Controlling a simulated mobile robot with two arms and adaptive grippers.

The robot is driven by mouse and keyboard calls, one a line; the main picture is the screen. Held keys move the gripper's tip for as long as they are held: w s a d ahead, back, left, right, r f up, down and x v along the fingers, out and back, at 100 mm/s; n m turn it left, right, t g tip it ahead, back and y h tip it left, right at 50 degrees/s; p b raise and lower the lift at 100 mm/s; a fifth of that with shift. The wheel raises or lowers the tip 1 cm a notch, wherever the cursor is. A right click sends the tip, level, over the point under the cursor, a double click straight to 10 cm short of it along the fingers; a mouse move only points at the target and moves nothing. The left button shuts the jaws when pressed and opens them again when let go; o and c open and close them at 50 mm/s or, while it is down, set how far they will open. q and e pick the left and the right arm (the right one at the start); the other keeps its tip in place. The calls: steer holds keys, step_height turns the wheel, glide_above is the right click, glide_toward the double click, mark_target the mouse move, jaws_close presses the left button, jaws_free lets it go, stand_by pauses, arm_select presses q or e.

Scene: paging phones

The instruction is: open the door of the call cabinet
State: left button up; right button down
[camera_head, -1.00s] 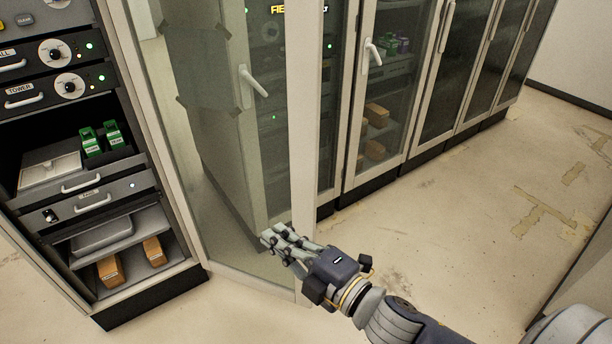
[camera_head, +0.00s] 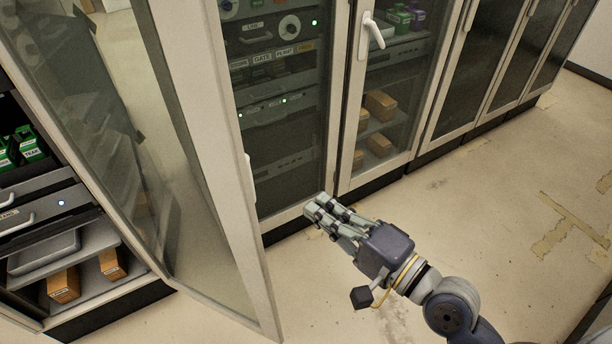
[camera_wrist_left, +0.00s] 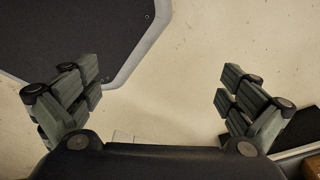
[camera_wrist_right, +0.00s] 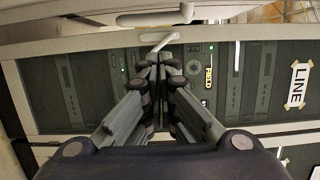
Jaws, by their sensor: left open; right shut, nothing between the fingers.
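The glass door (camera_head: 228,200) of the left cabinet stands swung well out from the cabinet body, with its pale frame edge toward me. Part of its white handle (camera_head: 248,167) shows edge-on at the frame. The cabinet's open interior (camera_head: 62,245) shows shelves and drawers at the left. My right gripper (camera_head: 318,208) is shut and empty, to the right of the door edge and apart from it in the picture. Its closed fingers also show in the right wrist view (camera_wrist_right: 160,68). My left gripper (camera_wrist_left: 158,85) is open and empty above pale floor, outside the head view.
Neighbouring glass-door cabinets (camera_head: 284,130) stand closed in a row behind, one with a white handle (camera_head: 372,30). Green boxes (camera_head: 28,145) and orange boxes (camera_head: 64,284) sit inside the left cabinet. The floor (camera_head: 480,210) at the right is clear, with worn tape patches.

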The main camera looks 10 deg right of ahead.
arm_select(q)
steer(key=s+a+r+p, duration=0.2)
steer(key=s+r+p, duration=0.1)
steer(key=r+p, duration=0.1)
steer(key=shift+s+r+p, duration=0.2)
steer(key=shift+s+p, duration=0.15)
arm_select(e)
steer(key=w+a, duration=0.4)
steer(key=a, duration=0.4)
steer(key=shift+w+a, duration=0.15)
steer(key=shift+w, duration=0.2)
